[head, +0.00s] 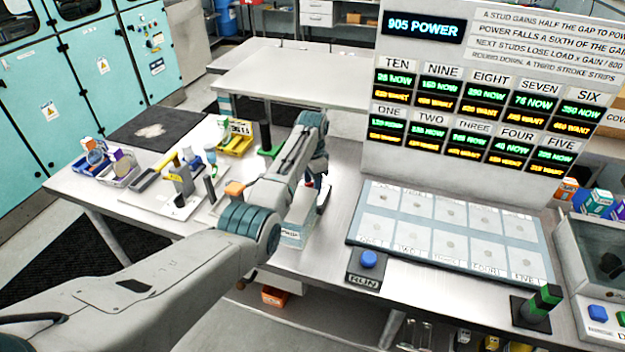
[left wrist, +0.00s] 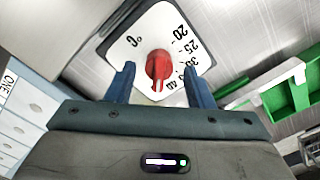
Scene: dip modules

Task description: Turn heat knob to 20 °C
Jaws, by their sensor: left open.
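The heat knob (left wrist: 158,66) is red and sits on a white dial plate (left wrist: 125,47) marked °C in the left wrist view. The numbers 20 and 25 read clearly along the plate's right side; those lower down are partly hidden. A pale line on the knob points toward the bottom of the picture, away from the 20; its exact reading cannot be told. My left gripper (left wrist: 159,74) is open, with one blue finger on each side of the knob and gaps showing between. In the head view my arm covers most of this spot. My right gripper is not in view.
A green stand (head: 270,150) is behind my left arm, and trays of small parts (head: 105,168) are to the left. A tall display board (head: 470,160) stands behind the panel.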

